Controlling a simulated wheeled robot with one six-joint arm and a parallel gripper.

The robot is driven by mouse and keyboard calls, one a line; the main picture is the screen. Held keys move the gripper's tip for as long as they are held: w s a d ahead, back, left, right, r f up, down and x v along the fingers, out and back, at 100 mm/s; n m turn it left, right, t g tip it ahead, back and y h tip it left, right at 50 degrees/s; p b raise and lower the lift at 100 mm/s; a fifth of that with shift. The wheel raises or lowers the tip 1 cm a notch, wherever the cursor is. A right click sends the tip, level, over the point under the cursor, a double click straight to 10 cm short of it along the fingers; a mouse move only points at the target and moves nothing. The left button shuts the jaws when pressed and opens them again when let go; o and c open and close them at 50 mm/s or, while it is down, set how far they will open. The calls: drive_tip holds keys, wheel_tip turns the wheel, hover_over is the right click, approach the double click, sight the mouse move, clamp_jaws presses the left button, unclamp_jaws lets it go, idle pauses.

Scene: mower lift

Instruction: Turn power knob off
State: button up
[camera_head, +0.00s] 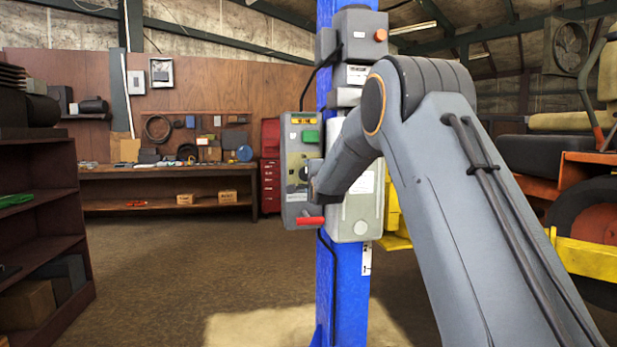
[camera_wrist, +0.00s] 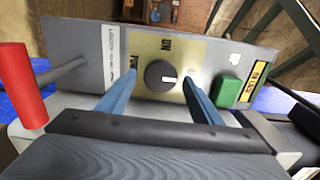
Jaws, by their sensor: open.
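The power knob (camera_wrist: 160,76) is a round dark dial on a yellowish plate of the grey control panel (camera_wrist: 88,40). Its white mark points to the right in the wrist view. My gripper (camera_wrist: 159,77) is open, with one blue finger on each side of the knob and a visible gap on both sides. How deep the fingertips reach along the knob is hard to tell. In the head view the control panel (camera_head: 292,207) hangs on the blue post, and my wrist hides part of it and much of the knob area.
A red-handled lever (camera_wrist: 22,85) sticks out left of the knob in the wrist view, and a green button (camera_wrist: 229,91) sits to the right. The blue post (camera_head: 328,290) stands behind. A yellow and orange machine (camera_head: 585,255) is at right, dark shelves (camera_head: 40,225) at left.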

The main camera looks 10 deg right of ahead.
drive_tip(key=s+b, duration=0.1)
drive_tip(key=s, duration=0.7)
drive_tip(key=shift+w, duration=0.1)
drive_tip(key=s+f+n+g+p, duration=0.1)
drive_tip(key=s+f+n+g, duration=0.8)
drive_tip(key=s+f, duration=1.05)
drive_tip(key=s+f+n+g, duration=0.3)
drive_tip(key=s, duration=0.8)
drive_tip(key=s+f+n+g+p, duration=0.1)
drive_tip(key=s+f+n+g, duration=0.2)
drive_tip(key=s, duration=0.8)
drive_tip(key=s+f+n+g, duration=0.3)
drive_tip(key=s, duration=0.8)
drive_tip(key=shift+s+a+f, duration=0.2)
drive_tip(key=shift+a+f, duration=0.15)
